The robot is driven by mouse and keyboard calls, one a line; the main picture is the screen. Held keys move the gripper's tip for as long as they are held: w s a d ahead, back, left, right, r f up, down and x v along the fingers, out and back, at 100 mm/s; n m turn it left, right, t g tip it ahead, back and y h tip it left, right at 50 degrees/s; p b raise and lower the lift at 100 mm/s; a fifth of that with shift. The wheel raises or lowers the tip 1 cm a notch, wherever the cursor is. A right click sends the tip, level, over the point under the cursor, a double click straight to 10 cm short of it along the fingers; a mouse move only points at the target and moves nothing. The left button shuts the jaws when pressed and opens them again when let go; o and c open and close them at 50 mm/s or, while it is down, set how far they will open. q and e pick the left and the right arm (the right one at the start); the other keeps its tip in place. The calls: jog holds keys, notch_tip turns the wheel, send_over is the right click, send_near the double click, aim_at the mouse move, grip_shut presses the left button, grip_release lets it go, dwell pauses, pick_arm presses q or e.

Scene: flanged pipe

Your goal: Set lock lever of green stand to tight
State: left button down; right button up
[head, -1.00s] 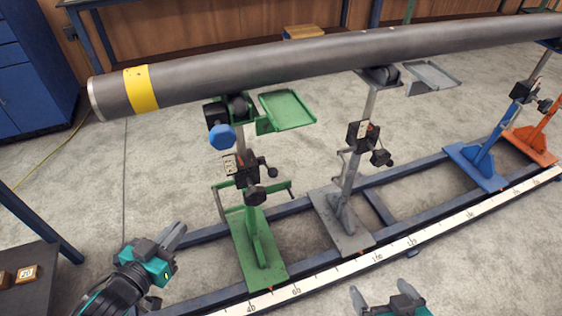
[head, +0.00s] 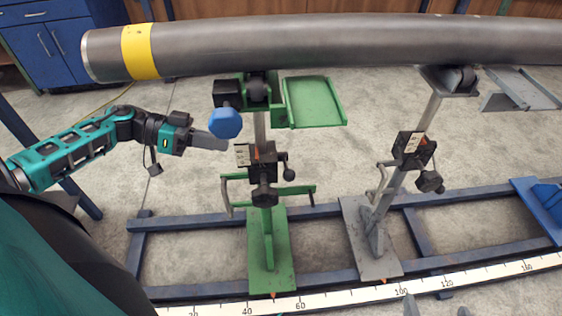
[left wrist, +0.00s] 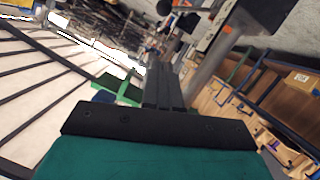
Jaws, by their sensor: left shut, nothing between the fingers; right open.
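The green stand (head: 268,245) stands on the blue rail frame under the pipe, with a grey post. A black clamp block (head: 262,158) on its post has a white label, a red mark and black knobs or levers (head: 264,194). I cannot tell which of these is the lock lever, or its setting. My left gripper (head: 226,144) is shut and empty, left of the clamp block and just below the blue knob (head: 225,123). Its closed fingers also show in the left wrist view (left wrist: 163,84). My right gripper (head: 436,307) is open at the bottom edge, mostly cut off.
The long grey pipe (head: 300,42) with a yellow band runs above the stands. A green tray (head: 315,102) juts out right of the post. A grey stand (head: 372,240) and part of a blue stand (head: 542,205) are further right. A white scale (head: 340,299) runs along the front rail.

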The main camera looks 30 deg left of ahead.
pick_arm(q)
jog(key=b, duration=0.4)
send_over(286, 165)
jog(key=s+a, duration=0.2)
jog(key=s, duration=0.3)
notch_tip(286, 165, down, 5)
jog(key=shift+s+d+f, duration=0.15)
jog(key=shift+d+f, duration=0.4)
jog(key=shift+d, duration=0.05)
